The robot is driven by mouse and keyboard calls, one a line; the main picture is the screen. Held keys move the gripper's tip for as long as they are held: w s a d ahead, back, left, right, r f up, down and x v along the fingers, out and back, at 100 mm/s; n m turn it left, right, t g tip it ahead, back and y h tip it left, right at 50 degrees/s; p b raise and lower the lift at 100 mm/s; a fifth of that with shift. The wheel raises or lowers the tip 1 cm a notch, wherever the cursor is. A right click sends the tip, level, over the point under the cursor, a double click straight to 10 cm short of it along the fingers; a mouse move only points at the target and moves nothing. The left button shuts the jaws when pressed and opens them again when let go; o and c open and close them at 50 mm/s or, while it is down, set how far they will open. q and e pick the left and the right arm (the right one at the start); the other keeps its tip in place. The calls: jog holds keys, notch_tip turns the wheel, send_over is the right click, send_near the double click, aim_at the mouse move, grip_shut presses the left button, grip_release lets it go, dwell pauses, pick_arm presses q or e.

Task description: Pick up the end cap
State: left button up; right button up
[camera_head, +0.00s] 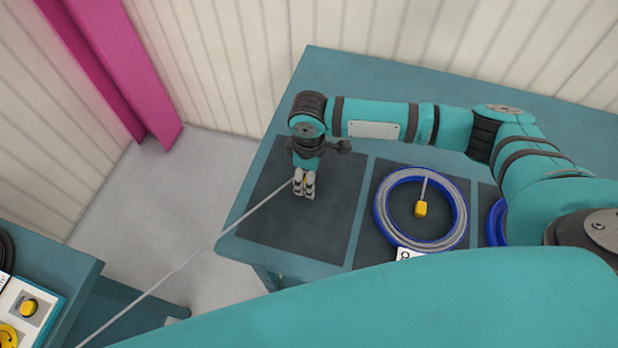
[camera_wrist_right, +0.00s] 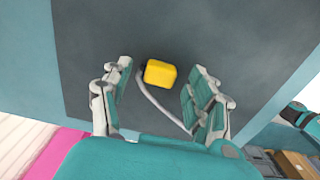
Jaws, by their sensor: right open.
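A yellow end cap (camera_wrist_right: 160,74) lies over the dark mat, between the spread fingers of my right gripper (camera_wrist_right: 158,92) in the right wrist view. The fingers do not touch it; a gap shows on both sides. A grey cable (camera_wrist_right: 156,104) curves beside the cap and toward the right finger. In the head view my right gripper (camera_head: 304,190) points down over the left dark mat (camera_head: 265,210), and the cap is mostly hidden by the fingers. The cable (camera_head: 200,250) runs from there to the lower left. My left gripper is not in view.
A blue-rimmed reel (camera_head: 382,225) with grey cable lies on the middle mat, another yellow cap (camera_head: 421,209) inside its ring. Part of another blue reel (camera_head: 494,222) shows to the right. A second teal table (camera_head: 60,262) stands lower left, across a floor gap.

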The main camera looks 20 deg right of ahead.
jog(key=shift+f, duration=0.4)
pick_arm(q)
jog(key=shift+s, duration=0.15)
pick_arm(e)
jog(key=shift+c, duration=0.3)
jog(key=c, duration=1)
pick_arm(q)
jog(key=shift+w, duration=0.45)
pick_arm(e)
jog(key=shift+r, duration=0.15)
jog(key=shift+r, duration=0.5)
notch_tip(320, 180, up, 2)
jog(key=shift+r+b, duration=0.15)
jog(key=shift+b, duration=0.25)
pick_arm(q)
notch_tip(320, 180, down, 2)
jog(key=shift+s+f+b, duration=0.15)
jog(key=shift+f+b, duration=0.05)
jog(key=shift+b, duration=0.6)
pick_arm(e)
jog(key=s+a, duration=0.3)
jog(key=s, duration=0.1)
jog(key=s+a+r, duration=0.1)
jog(key=s+a, duration=0.2)
jog(key=s, duration=0.2)
jog(key=s+a, duration=0.2)
jog(key=s, duration=0.2)
jog(key=shift+s+a+r, duration=0.2)
jog(key=shift+a+r, duration=0.05)
jog(key=shift+a, duration=0.15)
